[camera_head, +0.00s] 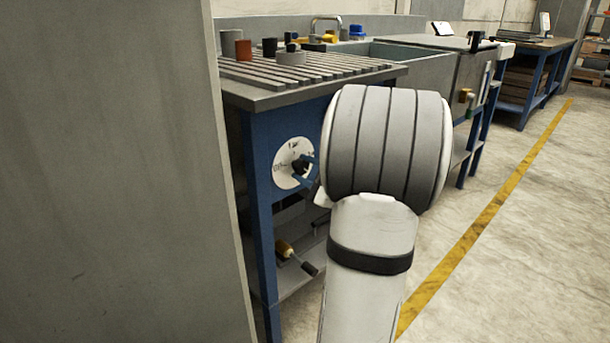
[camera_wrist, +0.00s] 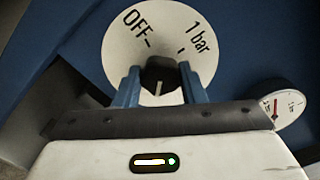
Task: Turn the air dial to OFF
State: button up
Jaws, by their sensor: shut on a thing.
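The air dial is a white disc (camera_wrist: 125,65) on a blue panel, printed OFF at upper left and 1 bar at upper right in the wrist view. Its black knob (camera_wrist: 160,70) is in the middle, with a pale line on its lower part. The disc also shows in the head view (camera_head: 284,157), on the front of a blue bench frame. My gripper (camera_wrist: 158,76) has its two blue fingers on either side of the knob and is shut on it. The fingers and wrist hide the lower part of the dial.
A small round gauge (camera_wrist: 288,94) with a red needle sits right of the dial. A slatted grey bench top (camera_head: 300,73) carries several small items above it. A lower shelf holds a tool with an orange handle (camera_head: 285,248). A grey wall stands close at left; open floor lies at right.

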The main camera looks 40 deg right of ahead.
jog(key=shift+n, duration=1.6)
jog(key=shift+f, duration=0.1)
jog(key=o, duration=1)
jog(key=s+p, duration=0.2)
jog(key=s, duration=0.6)
jog(key=shift+d, duration=0.3)
